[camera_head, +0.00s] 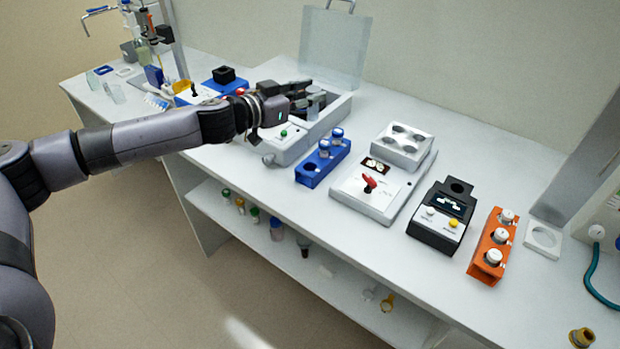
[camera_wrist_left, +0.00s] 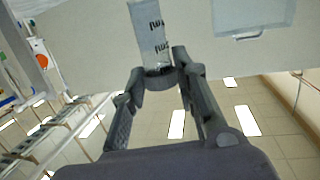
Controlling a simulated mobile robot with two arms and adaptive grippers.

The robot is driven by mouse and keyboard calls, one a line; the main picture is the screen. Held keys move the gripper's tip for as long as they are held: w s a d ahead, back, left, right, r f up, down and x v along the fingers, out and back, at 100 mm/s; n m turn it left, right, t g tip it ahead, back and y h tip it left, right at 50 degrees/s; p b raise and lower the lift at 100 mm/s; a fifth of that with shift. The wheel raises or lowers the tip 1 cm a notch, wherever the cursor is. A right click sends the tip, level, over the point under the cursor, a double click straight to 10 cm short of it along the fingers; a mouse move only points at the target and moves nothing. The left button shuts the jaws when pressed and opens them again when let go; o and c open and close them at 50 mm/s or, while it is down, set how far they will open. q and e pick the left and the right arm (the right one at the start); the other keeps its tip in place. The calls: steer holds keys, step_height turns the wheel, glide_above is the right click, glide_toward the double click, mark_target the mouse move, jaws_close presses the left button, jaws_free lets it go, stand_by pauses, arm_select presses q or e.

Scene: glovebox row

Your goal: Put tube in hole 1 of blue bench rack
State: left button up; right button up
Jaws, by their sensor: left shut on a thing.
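The blue bench rack (camera_head: 309,182) stands near the front of the bench. Two blue-capped tubes (camera_head: 337,133) sit in its middle and far holes; its nearest hole is empty. My left gripper (camera_head: 308,93) is above the open white machine, behind and left of the rack. It is shut on a clear tube (camera_head: 315,106), whose lower part shows under the fingers. In the left wrist view the tube (camera_wrist_left: 148,32), with dark print on it, is between the fingertips of my left gripper (camera_wrist_left: 160,80). My right gripper is not in view.
The white machine (camera_head: 285,150) has its clear lid (camera_head: 334,45) raised behind. Right of the rack stand a white device with a red knob (camera_head: 369,183), a black device (camera_head: 443,218) and an orange rack (camera_head: 477,262) with white-capped vials. A lower shelf holds several bottles.

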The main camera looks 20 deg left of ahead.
arm_select(q)
steer(key=shift+w+a+r, duration=0.2)
steer(key=shift+a+r, duration=0.1)
steer(key=shift+w+a+f+b, duration=0.1)
steer(key=shift+f+b, duration=3.5)
steer(key=shift+f, duration=6.25)
steer(key=shift+f, duration=0.1)
steer(key=o, duration=0.8)
steer(key=shift+f, duration=0.1)
steer(key=shift+o, duration=0.9)
